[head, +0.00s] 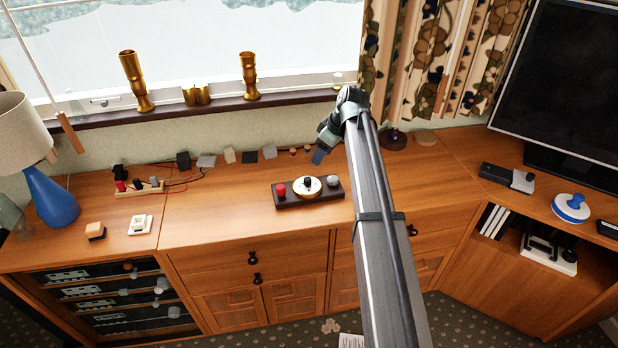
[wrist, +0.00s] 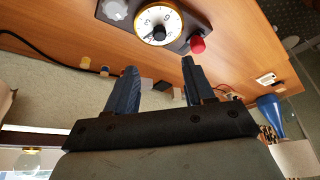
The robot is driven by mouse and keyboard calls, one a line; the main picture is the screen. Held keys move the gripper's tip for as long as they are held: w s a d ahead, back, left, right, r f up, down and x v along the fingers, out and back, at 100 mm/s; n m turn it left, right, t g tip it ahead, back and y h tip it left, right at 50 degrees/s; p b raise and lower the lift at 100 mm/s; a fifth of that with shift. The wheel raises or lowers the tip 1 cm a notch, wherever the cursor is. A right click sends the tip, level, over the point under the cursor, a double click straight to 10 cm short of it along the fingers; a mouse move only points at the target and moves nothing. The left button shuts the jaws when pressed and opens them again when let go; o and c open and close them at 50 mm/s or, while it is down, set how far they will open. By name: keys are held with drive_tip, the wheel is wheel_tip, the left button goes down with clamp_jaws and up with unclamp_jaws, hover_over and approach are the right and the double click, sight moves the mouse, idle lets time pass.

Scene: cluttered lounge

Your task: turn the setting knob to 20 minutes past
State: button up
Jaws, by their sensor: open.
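A dark board (head: 318,200) lies on the wooden cabinet top. It carries a round white dial with a brass rim (head: 316,192) and a black setting knob (head: 307,182) at its middle. The board also holds a red button (head: 281,189) and a pale grey knob (head: 333,181). My gripper (head: 319,153) is above the cabinet's back part, behind the board. The wrist view shows the black knob (wrist: 157,32) beyond my open, empty fingers (wrist: 158,64), apart from them. Dial marks show there, but I cannot read the knob's setting for sure.
A small panel with a red knob and cables (head: 139,187) lies at left, near a blue lamp (head: 50,198). Several small blocks (head: 228,155) line the wall. Brass vases (head: 136,80) stand on the sill. Cabinet top in front of the board is clear.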

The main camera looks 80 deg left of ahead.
sight(308, 179)
drive_tip(key=x, duration=1.3)
drive_tip(key=shift+s+a+f, duration=0.1)
drive_tip(key=shift+f, duration=0.15)
clamp_jaws()
